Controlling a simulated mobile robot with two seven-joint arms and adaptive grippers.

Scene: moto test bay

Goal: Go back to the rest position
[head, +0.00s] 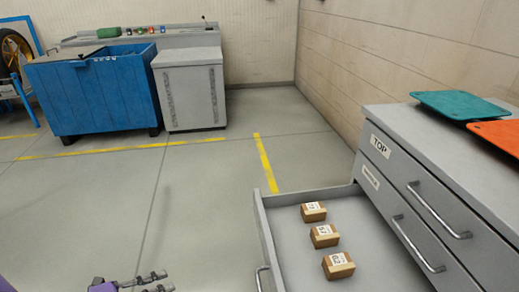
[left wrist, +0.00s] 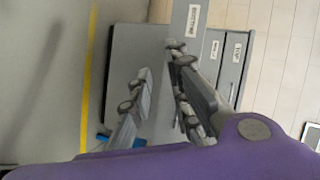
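My left gripper (head: 150,282) shows at the bottom edge of the head view, left of the open drawer and apart from it. In the left wrist view my left gripper (left wrist: 160,62) has its two fingers spread, with nothing between them. The grey drawer cabinet (head: 450,165) stands at the right with its lowest drawer (head: 290,196) pulled out. Three small brown boxes (head: 324,236) with white number labels lie in a row in that drawer. My right gripper is in neither view.
A teal tray (head: 458,104) and an orange tray (head: 500,135) lie on the cabinet top. A blue bin (head: 95,92) and a grey workbench cabinet (head: 190,95) stand at the back left. The floor (head: 205,220) between is clear, with yellow lines.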

